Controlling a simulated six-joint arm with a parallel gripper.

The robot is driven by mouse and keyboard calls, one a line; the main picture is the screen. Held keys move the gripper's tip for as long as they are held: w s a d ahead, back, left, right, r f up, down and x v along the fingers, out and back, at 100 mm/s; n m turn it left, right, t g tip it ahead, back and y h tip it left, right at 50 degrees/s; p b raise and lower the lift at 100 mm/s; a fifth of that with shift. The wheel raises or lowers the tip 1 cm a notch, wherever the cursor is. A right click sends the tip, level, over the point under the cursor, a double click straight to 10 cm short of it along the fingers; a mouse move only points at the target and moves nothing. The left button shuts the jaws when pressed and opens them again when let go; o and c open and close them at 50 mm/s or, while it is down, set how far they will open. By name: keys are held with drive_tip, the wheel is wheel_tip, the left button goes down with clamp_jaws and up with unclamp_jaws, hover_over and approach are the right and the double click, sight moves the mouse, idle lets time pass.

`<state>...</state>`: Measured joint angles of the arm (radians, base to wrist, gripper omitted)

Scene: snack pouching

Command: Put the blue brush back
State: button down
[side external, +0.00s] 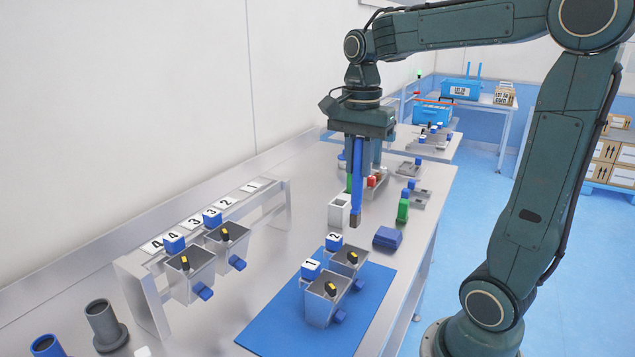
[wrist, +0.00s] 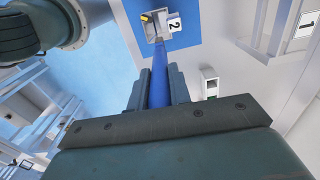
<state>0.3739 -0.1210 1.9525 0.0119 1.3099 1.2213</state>
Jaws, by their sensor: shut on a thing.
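My gripper (side external: 361,160) is shut on the blue brush (side external: 356,190), which hangs upright with its dark tip down, above the bench. In the wrist view the brush (wrist: 160,68) runs between the two fingers (wrist: 159,92), and its far end overlaps the hopper numbered 2 (wrist: 148,30). In the side view the tip hangs just behind hopper 2 (side external: 350,258). A blue round cup (side external: 45,345) stands at the lower left, partly cut off by the frame edge. A grey round cup (side external: 103,325) stands beside it. No brush shows in either cup.
Hopper 1 (side external: 325,298) stands on the blue mat (side external: 270,327) with hopper 2. A raised rack (side external: 150,290) carries two more hoppers (side external: 190,272). A white device (side external: 339,211), a dark blue block (side external: 387,237) and a green bottle (side external: 403,208) stand near the brush.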

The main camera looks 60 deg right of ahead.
drive_tip(key=s+d+r, duration=0.5)
drive_tip(key=d, duration=0.1)
drive_tip(key=shift+s+d+r, duration=0.25)
drive_tip(key=shift+r, duration=0.1)
drive_tip(key=shift+f, duration=0.1)
wheel_tip(320, 180, down, 20)
idle(0.9)
drive_tip(key=c, duration=1.3)
unclamp_jaws()
